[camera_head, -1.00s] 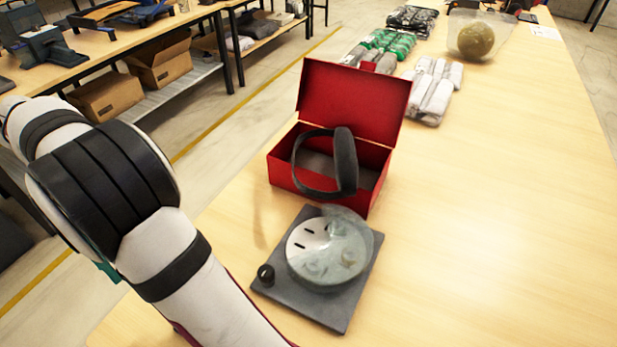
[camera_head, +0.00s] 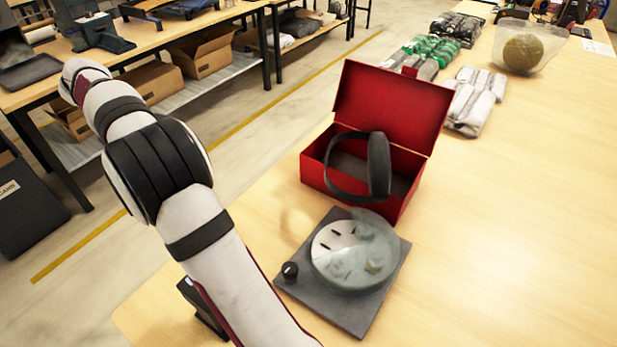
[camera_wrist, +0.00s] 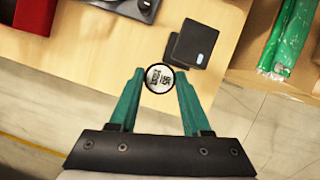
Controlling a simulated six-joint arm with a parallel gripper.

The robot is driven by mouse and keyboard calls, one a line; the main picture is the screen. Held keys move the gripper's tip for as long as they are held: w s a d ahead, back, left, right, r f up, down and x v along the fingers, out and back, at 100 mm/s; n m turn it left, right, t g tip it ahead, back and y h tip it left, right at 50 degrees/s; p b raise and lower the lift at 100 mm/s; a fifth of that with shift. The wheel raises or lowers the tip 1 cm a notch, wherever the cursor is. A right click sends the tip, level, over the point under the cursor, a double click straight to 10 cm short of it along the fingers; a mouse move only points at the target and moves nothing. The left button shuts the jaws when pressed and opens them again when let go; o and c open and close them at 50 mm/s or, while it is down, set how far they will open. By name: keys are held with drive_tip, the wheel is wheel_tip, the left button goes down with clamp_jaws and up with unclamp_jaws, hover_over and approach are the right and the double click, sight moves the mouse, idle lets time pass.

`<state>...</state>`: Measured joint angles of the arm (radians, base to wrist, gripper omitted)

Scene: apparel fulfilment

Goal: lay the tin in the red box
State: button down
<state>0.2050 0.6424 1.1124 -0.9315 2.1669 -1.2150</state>
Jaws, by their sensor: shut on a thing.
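The tin (camera_wrist: 158,78) is small and round, with a dark rim and a printed label facing the wrist camera. My gripper (camera_wrist: 159,80) is shut on it, with one green finger on each side. The red box (camera_head: 340,186) stands on the table in the head view, lid raised. A dark looped band with a pad (camera_head: 378,165) stands at its opening. A corner of the box also shows at the top left of the wrist view (camera_wrist: 22,12), apart from the tin. My gripper and the tin are not visible in the head view.
A grey plate (camera_head: 345,316) with a glassy round disc (camera_head: 350,255) and black knob sits in front of the box. Flat black items (camera_wrist: 193,45) lie near the table edge. Wrapped garments (camera_head: 473,100) and a bagged ball (camera_head: 524,52) are farther back. The table's right side is clear.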

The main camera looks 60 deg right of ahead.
drive_tip(key=d+f+n+h, duration=0.1)
drive_tip(key=d+f+n, duration=0.1)
drive_tip(key=d, duration=0.7)
drive_tip(key=d+f+n, duration=0.2)
drive_tip(key=d+f, duration=0.1)
drive_tip(key=d, duration=0.7)
drive_tip(key=s+d+f+n+t+h, duration=0.1)
drive_tip(key=s+d+f+n, duration=0.15)
drive_tip(key=d, duration=0.45)
drive_tip(key=s+d+f+n, duration=0.1)
drive_tip(key=s+d, duration=0.3)
drive_tip(key=d, duration=0.2)
drive_tip(key=s+d+f+n+t+h, duration=0.1)
drive_tip(key=s+d, duration=0.2)
drive_tip(key=d, duration=0.4)
drive_tip(key=s+x, duration=0.1)
drive_tip(key=x, duration=0.3)
drive_tip(key=s+x, duration=0.1)
drive_tip(key=x, duration=0.7)
drive_tip(key=shift+s+r, duration=0.35)
drive_tip(key=shift+s, duration=0.05)
drive_tip(key=shift+f, duration=0.15)
drive_tip(key=shift+f, duration=0.1)
drive_tip(key=shift+f, duration=0.5)
drive_tip(key=shift+c, duration=1.8)
unclamp_jaws()
